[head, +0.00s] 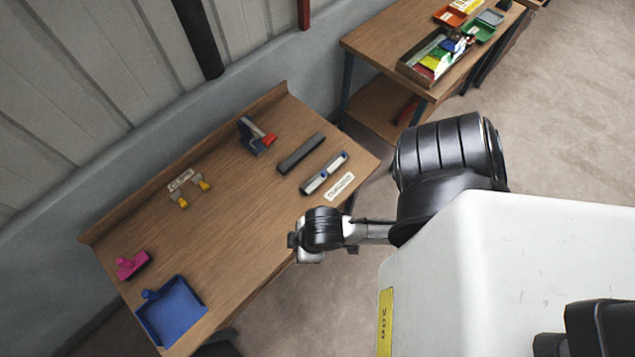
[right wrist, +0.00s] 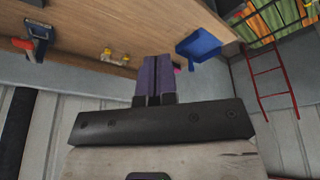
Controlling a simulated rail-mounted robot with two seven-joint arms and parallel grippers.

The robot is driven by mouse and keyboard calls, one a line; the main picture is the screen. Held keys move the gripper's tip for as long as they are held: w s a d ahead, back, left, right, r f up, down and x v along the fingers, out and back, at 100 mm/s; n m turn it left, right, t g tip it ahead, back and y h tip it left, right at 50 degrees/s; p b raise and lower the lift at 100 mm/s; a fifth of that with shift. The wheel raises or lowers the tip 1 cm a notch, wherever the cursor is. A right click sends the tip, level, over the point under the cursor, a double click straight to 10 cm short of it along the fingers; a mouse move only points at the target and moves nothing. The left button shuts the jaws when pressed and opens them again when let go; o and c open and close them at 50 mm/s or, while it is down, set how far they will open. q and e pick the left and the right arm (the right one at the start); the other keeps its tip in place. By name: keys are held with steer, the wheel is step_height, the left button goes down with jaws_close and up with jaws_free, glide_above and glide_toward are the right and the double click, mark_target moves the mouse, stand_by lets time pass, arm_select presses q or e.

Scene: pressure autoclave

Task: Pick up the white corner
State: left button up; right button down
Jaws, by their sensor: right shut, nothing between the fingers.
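No part stands out clearly as a white corner. A small whitish piece with two yellow ends (head: 183,184) lies on the wooden table in the head view. A flat white plate with dark marks (head: 340,186) lies near the table's right end. In the right wrist view, yellow parts (right wrist: 115,57) show on the table. My right gripper (head: 298,241) is beside the table's front edge in the head view, apart from both white pieces. Its two fingers (right wrist: 153,80) are together and empty in the right wrist view. My left gripper is not in view.
The table (head: 235,220) also holds a blue dustpan (head: 171,311), a pink brush (head: 132,265), a red-and-blue tool (head: 257,137), a dark bar (head: 301,153) and a silver bar (head: 324,173). The table's middle is clear. A second table (head: 380,45) stands upper right.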

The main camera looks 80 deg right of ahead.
steer(key=c, duration=1.8)
jaws_free()
steer(key=o, duration=0.8)
steer(key=shift+a, duration=0.1)
